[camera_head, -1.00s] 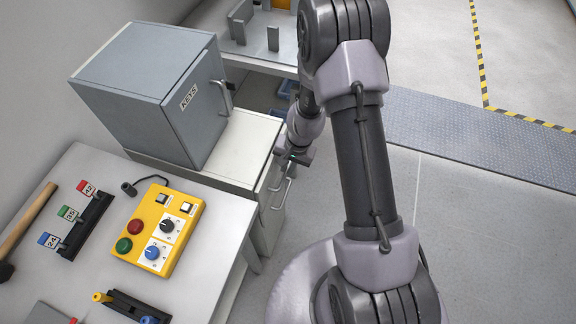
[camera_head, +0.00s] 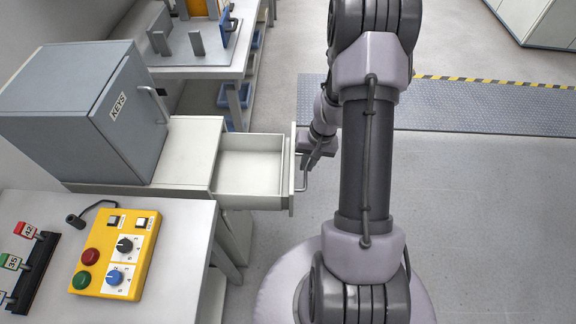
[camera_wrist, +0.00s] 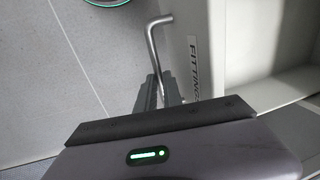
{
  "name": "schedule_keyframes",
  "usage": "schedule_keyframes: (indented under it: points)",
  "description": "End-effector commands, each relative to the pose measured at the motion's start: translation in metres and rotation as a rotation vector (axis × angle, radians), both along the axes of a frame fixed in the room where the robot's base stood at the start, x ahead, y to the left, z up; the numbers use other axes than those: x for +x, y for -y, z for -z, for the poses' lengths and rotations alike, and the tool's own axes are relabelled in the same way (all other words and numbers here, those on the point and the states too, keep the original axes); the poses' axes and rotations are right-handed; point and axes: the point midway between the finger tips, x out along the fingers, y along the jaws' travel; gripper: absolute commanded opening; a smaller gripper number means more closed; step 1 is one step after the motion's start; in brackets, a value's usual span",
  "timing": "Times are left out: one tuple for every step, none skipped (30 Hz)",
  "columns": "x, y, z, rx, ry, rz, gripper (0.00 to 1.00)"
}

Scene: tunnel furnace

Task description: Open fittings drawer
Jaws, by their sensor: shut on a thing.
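The fittings drawer (camera_head: 250,165) is pulled out of the white cabinet below and right of the key box. Its inside looks empty in the head view. Its front carries a bar handle (camera_head: 303,172) and, in the wrist view, a label (camera_wrist: 193,62) whose end is hidden. My gripper (camera_head: 312,160) is at the outer side of the drawer front. In the wrist view its fingers (camera_wrist: 158,92) are shut on the handle (camera_wrist: 155,45), whose bent upper end sticks out beyond them.
A grey key box (camera_head: 90,110) stands on the cabinet top (camera_head: 190,150). A yellow control panel (camera_head: 117,252) and a rack with tags (camera_head: 32,270) lie on the near table. A workbench (camera_head: 205,62) stands behind. The floor (camera_head: 440,180) to the right is clear.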

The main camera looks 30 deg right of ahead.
Motion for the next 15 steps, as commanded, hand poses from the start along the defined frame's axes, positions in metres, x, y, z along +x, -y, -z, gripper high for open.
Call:
schedule_keyframes:
  points:
    - [-0.004,0.005,0.001,-0.001,-0.001,0.001,0.0]
    - [-0.005,0.007,0.001,-0.001,-0.001,0.0,0.0]
    - [-0.007,0.01,0.001,-0.001,0.0,0.0,0.0]
    - [-0.008,0.011,0.001,0.0,0.0,0.001,0.0]
    - [-0.009,0.012,0.001,0.0,0.0,0.001,0.0]
    - [-0.01,0.014,0.001,0.0,0.0,0.001,0.0]
    - [-0.01,0.014,0.0,0.0,0.0,0.001,0.0]
    - [-0.011,0.015,0.0,0.0,0.0,0.0,0.0]
    - [-0.011,0.015,0.0,0.0,0.0,0.0,0.0]
    - [-0.011,0.015,0.0,0.0,0.0,0.0,0.0]
    - [-0.011,0.015,0.0,0.0,0.0,0.0,0.0]
    - [-0.011,0.015,0.0,0.0,0.0,-0.001,0.0]
    - [-0.011,0.015,0.0,0.0,0.0,-0.001,0.0]
    - [-0.011,0.015,0.0,0.0,0.0,-0.001,0.0]
    - [-0.011,0.015,0.0,0.0,0.0,-0.001,0.0]
